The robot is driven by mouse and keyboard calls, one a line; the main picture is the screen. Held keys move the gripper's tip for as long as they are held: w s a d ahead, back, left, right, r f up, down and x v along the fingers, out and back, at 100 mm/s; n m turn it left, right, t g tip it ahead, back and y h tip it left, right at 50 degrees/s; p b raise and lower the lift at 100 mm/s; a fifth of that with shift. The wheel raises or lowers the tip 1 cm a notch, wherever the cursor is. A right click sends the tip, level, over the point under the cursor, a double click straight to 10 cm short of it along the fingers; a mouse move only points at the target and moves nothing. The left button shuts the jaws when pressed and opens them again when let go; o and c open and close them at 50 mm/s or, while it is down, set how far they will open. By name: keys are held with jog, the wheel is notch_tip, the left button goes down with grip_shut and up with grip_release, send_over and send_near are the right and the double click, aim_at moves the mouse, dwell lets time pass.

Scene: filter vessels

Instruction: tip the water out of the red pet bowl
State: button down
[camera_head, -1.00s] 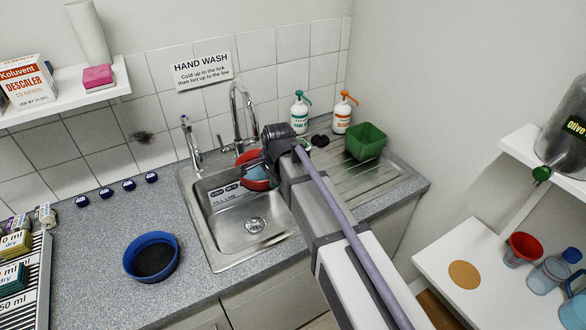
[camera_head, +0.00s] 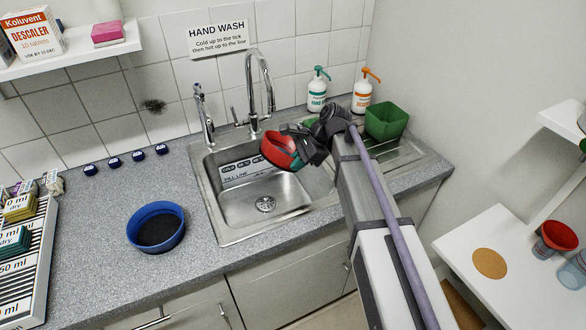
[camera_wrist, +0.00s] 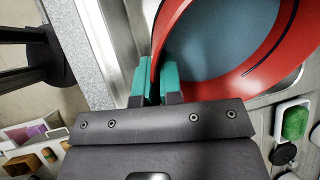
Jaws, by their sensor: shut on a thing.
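The red pet bowl (camera_head: 276,151) is held in the air over the back right of the sink basin (camera_head: 236,208). It looks tilted in the head view, its open side turned to the left. My gripper (camera_head: 298,158) is shut on the bowl's rim from the right. In the wrist view, the teal fingertips (camera_wrist: 157,80) pinch the red wall of the bowl (camera_wrist: 215,88). A smooth blue-grey surface shows inside the bowl there; I cannot tell whether it is water or the bowl's floor.
The tap (camera_head: 258,85) stands behind the basin, close to the bowl. A blue bowl (camera_head: 156,228) with dark contents sits on the counter to the left. A green tub (camera_head: 386,121) and two pump bottles (camera_head: 317,93) stand by the drainer. The basin's front part is clear.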

jog(key=y+b, duration=0.1)
jog(key=f+g+y+b, duration=0.1)
jog(key=b, duration=0.1)
jog(key=y+b, duration=0.1)
jog(key=shift+w+d+f, duration=0.25)
jog(key=shift+d+f, duration=0.05)
jog(key=shift+d, duration=0.1)
jog(key=g+y+b, duration=0.1)
jog(key=y+b, duration=0.1)
jog(key=b, duration=0.2)
jog(key=f+m+g+y+b, duration=0.1)
jog(key=y+b, duration=0.2)
jog(key=b, duration=0.2)
jog(key=f+g+y+b, duration=0.1)
jog(key=y+b, duration=0.1)
jog(key=b, duration=0.2)
jog(key=shift+d+m+y, duration=0.25)
jog(key=shift+m+y, duration=0.05)
dwell(0.4)
